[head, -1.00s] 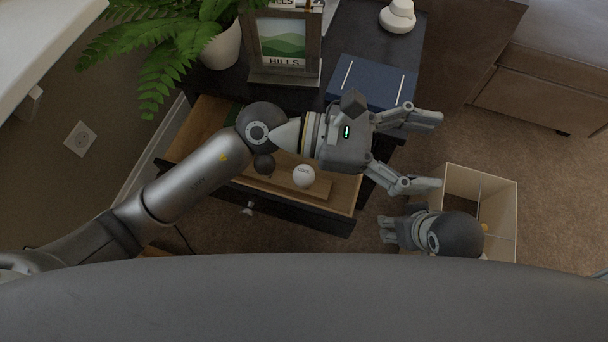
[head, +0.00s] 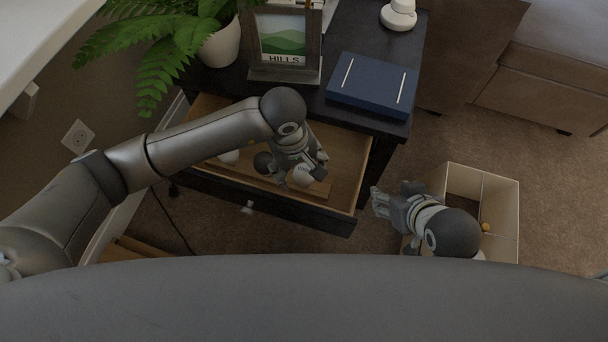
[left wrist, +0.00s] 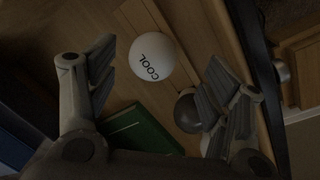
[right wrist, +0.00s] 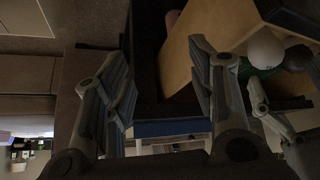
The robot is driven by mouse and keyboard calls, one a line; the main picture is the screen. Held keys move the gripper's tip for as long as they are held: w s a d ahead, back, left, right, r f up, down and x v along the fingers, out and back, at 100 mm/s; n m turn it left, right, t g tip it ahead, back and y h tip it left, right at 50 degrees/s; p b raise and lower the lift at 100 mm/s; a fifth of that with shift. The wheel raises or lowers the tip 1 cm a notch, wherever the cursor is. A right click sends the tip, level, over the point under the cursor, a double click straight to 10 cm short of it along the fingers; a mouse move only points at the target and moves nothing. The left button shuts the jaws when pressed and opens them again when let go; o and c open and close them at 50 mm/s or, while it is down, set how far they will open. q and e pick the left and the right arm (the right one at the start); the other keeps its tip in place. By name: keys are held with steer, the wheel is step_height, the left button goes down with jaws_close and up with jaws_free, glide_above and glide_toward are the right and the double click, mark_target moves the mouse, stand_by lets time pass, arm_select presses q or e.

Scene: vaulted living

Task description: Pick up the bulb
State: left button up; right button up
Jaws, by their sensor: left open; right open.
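The bulb, a white ball marked COOL (head: 302,176), lies in the open wooden drawer (head: 347,180). It also shows in the left wrist view (left wrist: 150,57), between the spread fingers. My left gripper (head: 299,170) is open and points down over the drawer at the bulb, partly covering it in the head view. I see no finger clearly touching it. My right gripper (head: 380,203) is open and empty, right of the drawer and beside the box. In the right wrist view (right wrist: 160,65) its fingers are apart.
A dark ball (left wrist: 187,113) and a green book (left wrist: 140,130) lie in the drawer; another white round thing (head: 228,157) sits at its left. A divided box (head: 497,195) stands on the carpet. A blue box (head: 372,82), picture frame (head: 285,75) and plant crowd the tabletop.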

mark_target(304, 172)
arm_select(q)
steer(key=shift+d+f, duration=0.15)
steer(key=shift+f, duration=0.6)
steer(key=f, duration=0.1)
steer(key=f+b, duration=0.1)
steer(key=d+f, duration=0.1)
steer(key=f, duration=0.1)
steer(key=shift+w, duration=0.3)
steer(key=shift+f+b, duration=0.2)
steer(key=shift+b, duration=0.1)
arm_select(e)
steer(key=w+a+r+t+y, duration=0.1)
steer(key=w+a+r+t, duration=0.1)
steer(key=w+r+t, duration=0.2)
steer(key=w+r, duration=0.1)
steer(key=w, duration=0.1)
steer(key=shift+w+a, duration=0.25)
steer(key=shift+w, duration=0.05)
arm_select(q)
steer(key=c, duration=1.1)
